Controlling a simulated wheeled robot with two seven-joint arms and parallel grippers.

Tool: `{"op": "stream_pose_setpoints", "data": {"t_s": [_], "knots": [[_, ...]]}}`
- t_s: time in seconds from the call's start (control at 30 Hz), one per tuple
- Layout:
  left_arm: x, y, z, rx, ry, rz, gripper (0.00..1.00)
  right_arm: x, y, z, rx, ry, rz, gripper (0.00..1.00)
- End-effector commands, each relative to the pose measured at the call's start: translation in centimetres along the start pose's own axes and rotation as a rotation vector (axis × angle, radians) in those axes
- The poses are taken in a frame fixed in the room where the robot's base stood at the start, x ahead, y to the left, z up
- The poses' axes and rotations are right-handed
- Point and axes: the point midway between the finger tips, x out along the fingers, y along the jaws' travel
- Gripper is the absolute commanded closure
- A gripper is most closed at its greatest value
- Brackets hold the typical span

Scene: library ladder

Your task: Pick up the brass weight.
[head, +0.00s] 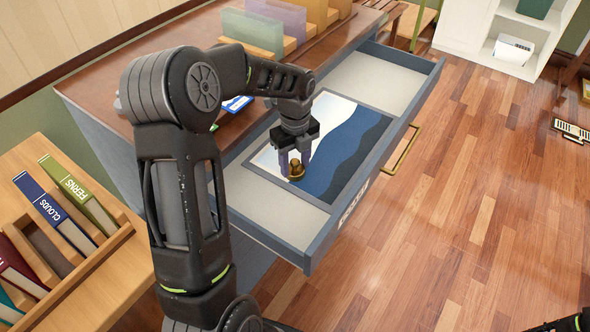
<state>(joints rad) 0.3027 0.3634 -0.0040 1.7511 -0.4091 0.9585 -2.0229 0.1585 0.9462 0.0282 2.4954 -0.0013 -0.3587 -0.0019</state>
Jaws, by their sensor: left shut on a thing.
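The brass weight (296,171) is a small gold-brown piece in the open drawer (381,72). It is at the lower part of a blue and white picture (346,147) that lies flat in the drawer. My left gripper (294,163) points down from above, with its fingers on both sides of the weight, shut on it. I cannot tell whether the weight touches the picture or is just above it. My right gripper is not in view; only a dark bit of my right arm shows at the lower right corner.
The drawer extends from a wooden-topped cabinet (183,32) with upright dividers (275,27) on top. A wooden rack (105,250) with several books, including FERNS (78,191) and CLOUDS (52,211), stands at the left. A white shelf (468,42) stands at the back right. The floor (460,200) right of the drawer is clear.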

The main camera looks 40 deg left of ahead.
Motion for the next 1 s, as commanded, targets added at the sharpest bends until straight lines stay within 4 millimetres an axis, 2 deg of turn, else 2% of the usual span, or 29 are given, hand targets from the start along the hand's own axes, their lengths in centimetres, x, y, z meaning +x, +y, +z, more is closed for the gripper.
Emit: {"op": "stream_pose_setpoints", "data": {"t_s": [0.03, 0.33, 0.8, 1.0], "knots": [[0.0, 0.0, 0.0, 0.0, 0.0, 0.0, 0.76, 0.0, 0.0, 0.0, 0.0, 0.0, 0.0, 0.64], [0.0, 0.0, 0.0, 0.0, 0.0, 0.0, 1.0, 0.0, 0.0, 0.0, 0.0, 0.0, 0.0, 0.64], [-0.2, -0.1, 0.0, 0.0, -0.001, -0.002, 1.0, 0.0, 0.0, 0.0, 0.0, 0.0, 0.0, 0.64], [-2.0, -0.1, 0.1, -0.001, -0.003, -0.004, 1.0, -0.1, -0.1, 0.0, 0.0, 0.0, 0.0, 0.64]]}}
